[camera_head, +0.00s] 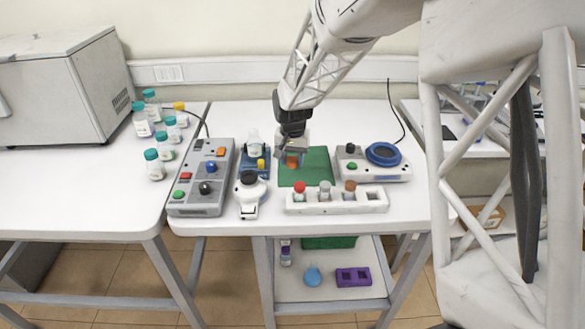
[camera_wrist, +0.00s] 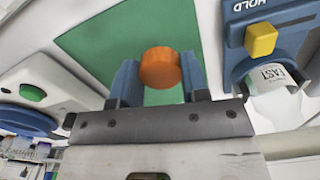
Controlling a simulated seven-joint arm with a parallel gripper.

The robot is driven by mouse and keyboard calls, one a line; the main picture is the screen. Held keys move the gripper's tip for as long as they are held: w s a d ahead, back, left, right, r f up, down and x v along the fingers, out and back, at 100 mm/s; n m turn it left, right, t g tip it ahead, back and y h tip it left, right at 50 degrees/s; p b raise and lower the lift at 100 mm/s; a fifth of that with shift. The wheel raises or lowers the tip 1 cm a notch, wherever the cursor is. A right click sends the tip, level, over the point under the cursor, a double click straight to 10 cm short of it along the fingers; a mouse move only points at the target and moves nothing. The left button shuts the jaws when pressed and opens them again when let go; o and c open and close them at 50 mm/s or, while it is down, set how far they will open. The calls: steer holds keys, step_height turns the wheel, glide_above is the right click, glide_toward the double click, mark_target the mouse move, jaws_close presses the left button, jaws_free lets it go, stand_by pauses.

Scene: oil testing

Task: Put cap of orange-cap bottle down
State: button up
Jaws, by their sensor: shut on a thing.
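My gripper (camera_head: 291,153) is over the left part of the green mat (camera_head: 320,168) and shut on the orange cap (camera_head: 292,162). In the wrist view the orange cap (camera_wrist: 160,68) sits between the two blue fingers (camera_wrist: 160,82), with the green mat (camera_wrist: 100,40) behind it. I cannot tell the gap between cap and mat. A clear bottle (camera_head: 253,143) stands at the blue holder (camera_head: 262,169) with a yellow button, left of the mat. Its label partly shows in the wrist view (camera_wrist: 272,78). I cannot tell whether the orange cap is from this bottle.
A white rack (camera_head: 372,203) with several capped bottles stands in front of the mat. A device with a blue ring (camera_head: 383,154) is to the right. A grey button panel (camera_head: 203,185) and a white device (camera_head: 248,198) are to the left. Most of the mat is bare.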

mark_target(292, 175)
steer(key=shift+f, duration=1.85)
steer(key=shift+f, duration=0.15)
steer(key=o, duration=0.9)
steer(key=shift+r, duration=6.15)
